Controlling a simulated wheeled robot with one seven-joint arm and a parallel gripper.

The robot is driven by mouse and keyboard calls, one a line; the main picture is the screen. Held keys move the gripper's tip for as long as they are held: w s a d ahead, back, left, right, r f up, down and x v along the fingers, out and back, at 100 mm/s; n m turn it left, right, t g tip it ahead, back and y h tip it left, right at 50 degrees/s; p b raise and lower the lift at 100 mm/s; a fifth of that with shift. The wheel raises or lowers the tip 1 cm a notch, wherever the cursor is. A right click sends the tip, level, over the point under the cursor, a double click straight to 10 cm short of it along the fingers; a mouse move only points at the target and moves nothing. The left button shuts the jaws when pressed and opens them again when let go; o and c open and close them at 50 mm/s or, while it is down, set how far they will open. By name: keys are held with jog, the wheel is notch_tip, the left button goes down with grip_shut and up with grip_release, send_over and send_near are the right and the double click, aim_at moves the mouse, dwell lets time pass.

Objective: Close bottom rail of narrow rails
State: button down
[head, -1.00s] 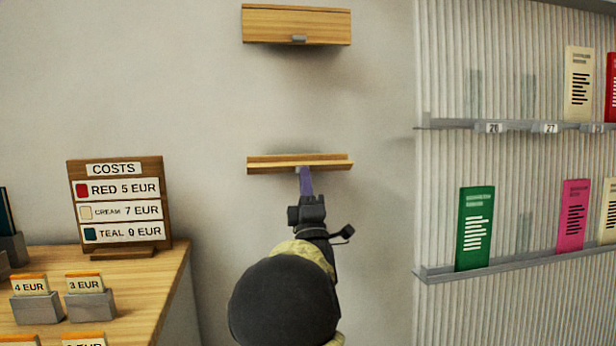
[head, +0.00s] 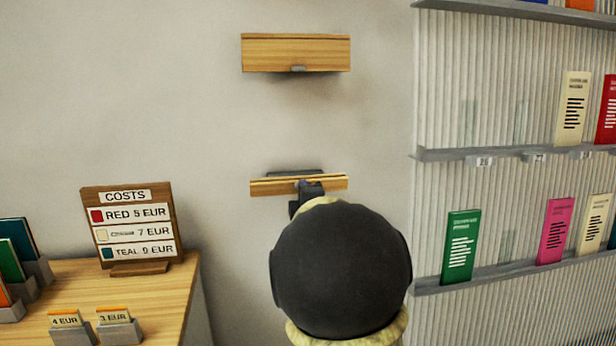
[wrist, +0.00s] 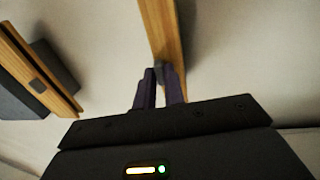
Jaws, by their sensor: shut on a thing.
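The bottom rail (head: 272,187) is a narrow wooden bar on the wall, with a dark grey piece (head: 293,172) showing just above and behind it. The top rail (head: 296,52) is a deeper wooden front above it with a small grey handle (head: 298,69). My gripper (head: 306,184) is at the middle of the bottom rail. In the wrist view, the purple fingers of my gripper (wrist: 159,78) are shut on the grey handle (wrist: 158,70) of a wooden rail (wrist: 164,35). My arm hides part of the rail's lower middle in the head view.
A table (head: 180,290) with a costs sign (head: 128,228) and price holders stands at the left. A ribbed wall with grey shelves (head: 500,275) and upright cards stands at the right. The wall between the two rails is clear.

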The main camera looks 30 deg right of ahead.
jog(key=p, duration=0.1)
jog(key=r+g+p, duration=0.1)
jog(key=p, duration=0.1)
jog(key=shift+w+a+r+g+y+p, duration=0.1)
jog(key=shift+w+a+g+y+p, duration=0.2)
jog(key=shift+w+y, duration=0.1)
jog(key=c, duration=1.5)
grip_release()
jog(key=shift+a, duration=0.1)
jog(key=p+v, duration=0.1)
jog(key=v, duration=1.6)
jog(key=shift+s+r+p, duration=0.1)
jog(key=shift+s+p, duration=0.15)
jog(key=shift+p, duration=0.1)
